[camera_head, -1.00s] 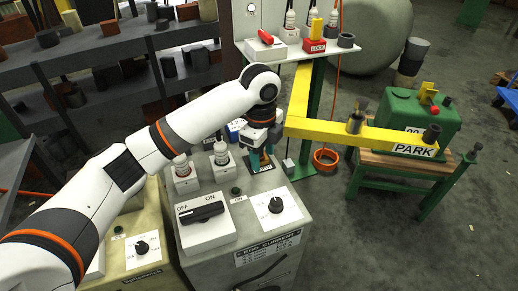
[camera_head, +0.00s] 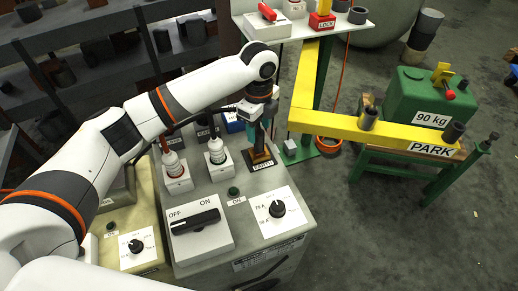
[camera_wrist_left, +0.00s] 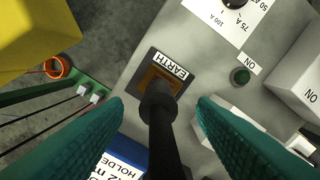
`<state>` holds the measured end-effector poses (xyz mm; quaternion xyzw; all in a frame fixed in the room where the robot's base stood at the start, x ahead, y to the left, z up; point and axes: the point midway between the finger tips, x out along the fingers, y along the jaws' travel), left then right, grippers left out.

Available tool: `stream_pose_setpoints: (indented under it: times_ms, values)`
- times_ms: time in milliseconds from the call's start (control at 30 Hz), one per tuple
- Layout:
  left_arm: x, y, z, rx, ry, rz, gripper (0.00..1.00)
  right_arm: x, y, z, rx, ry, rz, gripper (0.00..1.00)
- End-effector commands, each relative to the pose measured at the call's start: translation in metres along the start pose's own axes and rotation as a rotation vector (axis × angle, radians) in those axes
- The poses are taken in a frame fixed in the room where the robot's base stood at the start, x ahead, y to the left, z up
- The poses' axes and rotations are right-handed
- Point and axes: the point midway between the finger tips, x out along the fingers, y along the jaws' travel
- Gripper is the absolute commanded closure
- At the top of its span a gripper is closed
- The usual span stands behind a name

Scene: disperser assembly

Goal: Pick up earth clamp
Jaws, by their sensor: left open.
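The earth clamp (camera_wrist_left: 158,112) is a black upright rod on a copper-coloured foot, set on a dark square marked EARTH on the grey cabinet top. In the head view its foot (camera_head: 261,157) shows below my left gripper (camera_head: 260,133), which hides much of the rod. In the left wrist view my left gripper (camera_wrist_left: 160,105) is open, with one teal finger on each side of the rod. Gaps show between rod and fingers, and nothing is gripped. My right gripper is not in view.
An OFF/ON switch box (camera_head: 201,229) and a dial plate (camera_head: 275,213) lie in front. A yellow beam (camera_head: 375,131) and green post (camera_head: 322,80) stand at the right.

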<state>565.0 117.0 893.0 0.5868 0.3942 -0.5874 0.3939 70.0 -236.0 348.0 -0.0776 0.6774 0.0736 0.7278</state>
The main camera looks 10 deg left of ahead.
Motion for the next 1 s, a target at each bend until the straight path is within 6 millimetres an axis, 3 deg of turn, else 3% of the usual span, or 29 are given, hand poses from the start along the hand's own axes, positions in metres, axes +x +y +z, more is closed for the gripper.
stream_pose_setpoints:
  times_ms: [333,667,900,1000]
  values:
    - [0.045,0.0,0.001,0.0,0.0,-0.001,0.48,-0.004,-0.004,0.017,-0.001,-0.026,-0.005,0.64]
    - [0.052,0.001,0.001,0.001,0.001,0.001,0.49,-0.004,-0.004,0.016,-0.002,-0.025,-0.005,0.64]
    - [0.052,0.001,0.001,0.001,0.001,0.001,0.89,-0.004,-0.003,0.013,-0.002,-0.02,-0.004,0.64]
    - [0.052,0.001,0.001,0.001,0.001,0.001,1.0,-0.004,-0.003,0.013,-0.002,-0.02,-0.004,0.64]
